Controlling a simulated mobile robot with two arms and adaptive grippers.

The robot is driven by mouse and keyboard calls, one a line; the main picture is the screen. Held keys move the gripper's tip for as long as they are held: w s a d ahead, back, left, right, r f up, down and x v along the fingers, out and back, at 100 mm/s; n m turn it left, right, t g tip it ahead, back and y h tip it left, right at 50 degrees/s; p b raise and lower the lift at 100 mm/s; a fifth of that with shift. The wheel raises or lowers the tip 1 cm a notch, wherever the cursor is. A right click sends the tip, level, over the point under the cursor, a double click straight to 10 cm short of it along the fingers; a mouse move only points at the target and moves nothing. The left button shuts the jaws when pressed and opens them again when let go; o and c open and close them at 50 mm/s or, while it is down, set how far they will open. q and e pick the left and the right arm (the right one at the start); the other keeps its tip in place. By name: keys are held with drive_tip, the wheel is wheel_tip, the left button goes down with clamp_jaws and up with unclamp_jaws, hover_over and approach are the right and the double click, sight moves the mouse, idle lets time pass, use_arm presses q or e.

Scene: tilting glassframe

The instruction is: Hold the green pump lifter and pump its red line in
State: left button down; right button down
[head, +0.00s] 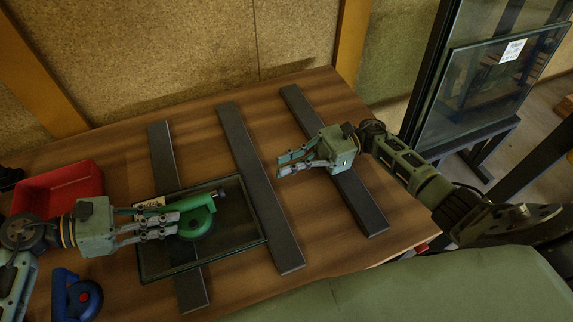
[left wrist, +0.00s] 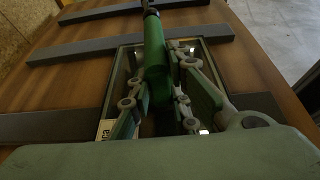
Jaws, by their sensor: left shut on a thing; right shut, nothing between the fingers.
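The green pump lifter (head: 199,229) stands on a dark-framed glass pane (head: 240,235) on the table. Its round base rests on the glass, and its handle points right, ending in a dark plunger end. My left gripper (head: 177,223) is shut on the lifter from the left. In the left wrist view the green handle (left wrist: 157,72) passes between my fingers, with a dark end at the far tip. I cannot make out a red line on it. My right gripper (head: 280,165) is shut and empty above the table, right of the middle dark bar.
Several dark bars (head: 262,190) lie across the wooden table (head: 205,130). A red bin (head: 62,187) stands at the left. A rack with a glass pane (head: 480,85) stands at the upper right.

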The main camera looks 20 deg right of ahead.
idle(0.4)
use_arm(q)
drive_tip(key=c, duration=1.6)
unclamp_jaws()
drive_tip(key=shift+o, duration=0.2)
drive_tip(key=shift+a, duration=0.15)
drive_tip(key=v, duration=1.1)
drive_tip(key=shift+a+r, duration=0.15)
drive_tip(key=shift+a, duration=0.25)
drive_tip(key=shift+s, duration=0.1)
